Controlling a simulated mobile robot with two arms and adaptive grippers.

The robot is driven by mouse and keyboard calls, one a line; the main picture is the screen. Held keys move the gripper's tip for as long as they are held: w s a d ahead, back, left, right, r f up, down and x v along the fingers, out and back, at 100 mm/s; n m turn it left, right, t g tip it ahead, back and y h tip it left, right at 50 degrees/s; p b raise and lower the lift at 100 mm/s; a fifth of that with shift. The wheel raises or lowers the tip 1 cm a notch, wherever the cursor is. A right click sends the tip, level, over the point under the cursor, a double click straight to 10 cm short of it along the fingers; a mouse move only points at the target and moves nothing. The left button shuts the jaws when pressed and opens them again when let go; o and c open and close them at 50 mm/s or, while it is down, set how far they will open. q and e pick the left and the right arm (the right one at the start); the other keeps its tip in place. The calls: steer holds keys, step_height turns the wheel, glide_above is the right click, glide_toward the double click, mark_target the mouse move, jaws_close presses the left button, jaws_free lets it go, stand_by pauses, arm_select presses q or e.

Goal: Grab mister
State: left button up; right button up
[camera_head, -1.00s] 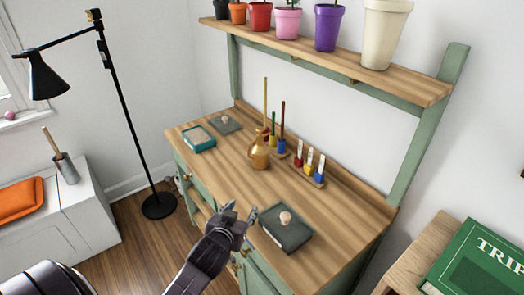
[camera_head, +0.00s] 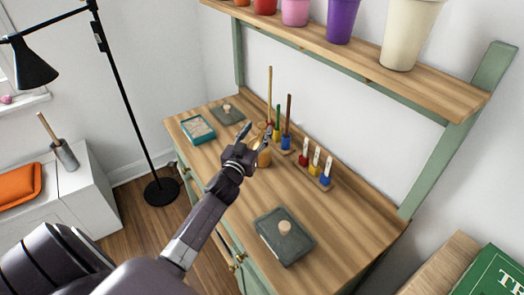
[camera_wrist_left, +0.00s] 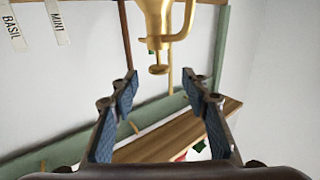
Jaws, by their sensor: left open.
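The mister (camera_head: 264,157) is a small brass-coloured can on the wooden bench top (camera_head: 240,185), near the middle. My left gripper (camera_head: 254,136) is at it in the head view, partly covering it from the front left. In the left wrist view, the mister (camera_wrist_left: 154,22) shows at the top middle, with a curved handle and a knob. It lies beyond the open, empty fingers (camera_wrist_left: 160,88), and I see no finger touching it. My right gripper is not in view.
Coloured tools in stands (camera_head: 286,138) are close behind the mister, and a second stand (camera_head: 316,168) is to its right. A dark lidded box (camera_head: 285,240) lies at the front right. A teal tray (camera_head: 198,130) is to the left. A shelf with pots (camera_head: 345,58) hangs above.

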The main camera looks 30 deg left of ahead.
mark_target(260, 127)
arm_select(q)
steer(key=x, duration=0.2)
steer(key=shift+w+f, duration=0.2)
steer(key=shift+w, duration=0.2)
steer(key=shift+w+a+r, duration=0.1)
steer(key=shift+w+a, duration=0.05)
steer(key=shift+w, duration=0.6)
steer(key=c, duration=0.6)
jaws_close()
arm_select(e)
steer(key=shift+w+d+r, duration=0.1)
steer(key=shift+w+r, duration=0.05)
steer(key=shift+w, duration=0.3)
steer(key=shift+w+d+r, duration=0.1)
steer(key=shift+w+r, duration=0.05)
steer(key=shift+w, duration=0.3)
